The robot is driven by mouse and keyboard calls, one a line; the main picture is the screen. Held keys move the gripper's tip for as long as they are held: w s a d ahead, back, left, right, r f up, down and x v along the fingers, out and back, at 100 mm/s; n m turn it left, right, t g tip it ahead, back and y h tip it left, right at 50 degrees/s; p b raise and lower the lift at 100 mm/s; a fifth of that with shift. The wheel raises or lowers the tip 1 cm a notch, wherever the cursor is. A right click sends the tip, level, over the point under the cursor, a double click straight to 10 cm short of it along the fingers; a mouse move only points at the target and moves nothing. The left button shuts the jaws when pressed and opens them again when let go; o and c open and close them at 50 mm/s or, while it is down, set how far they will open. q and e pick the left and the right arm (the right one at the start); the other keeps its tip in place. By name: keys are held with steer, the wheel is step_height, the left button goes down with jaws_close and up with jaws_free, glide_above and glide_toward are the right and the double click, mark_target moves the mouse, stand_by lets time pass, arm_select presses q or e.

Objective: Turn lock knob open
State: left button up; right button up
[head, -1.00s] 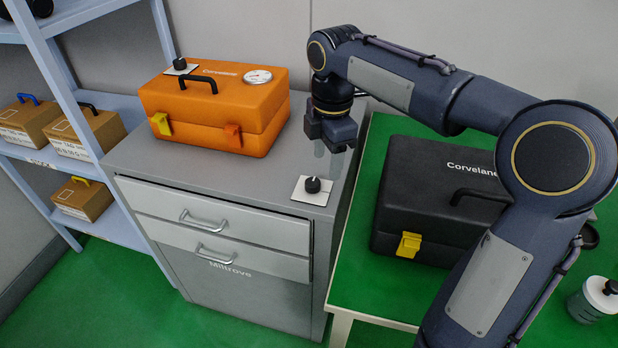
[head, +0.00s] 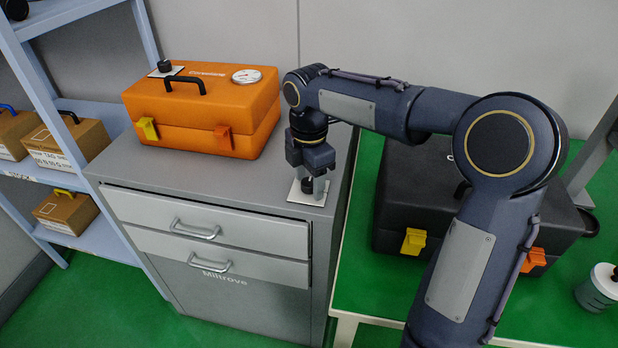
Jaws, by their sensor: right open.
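The lock knob (head: 308,186) is a small black knob on a white square plate (head: 297,194) on top of the grey cabinet, near its front right corner. My right gripper (head: 313,188) points down right over the knob, its fingers open around or just beside it. The gripper hides most of the knob, so I cannot tell whether the fingers touch it. A second black knob (head: 164,66) sits on a white plate on top of the orange case (head: 185,105). My left gripper is not in view.
The grey cabinet (head: 150,175) has two drawers with metal handles. A black case (head: 400,215) lies on the green-topped table (head: 365,300) at right, partly behind my right arm. A bottle (head: 598,290) stands at far right. A blue shelf (head: 95,195) with cardboard boxes is at left.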

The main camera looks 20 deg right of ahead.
steer(key=c, duration=1)
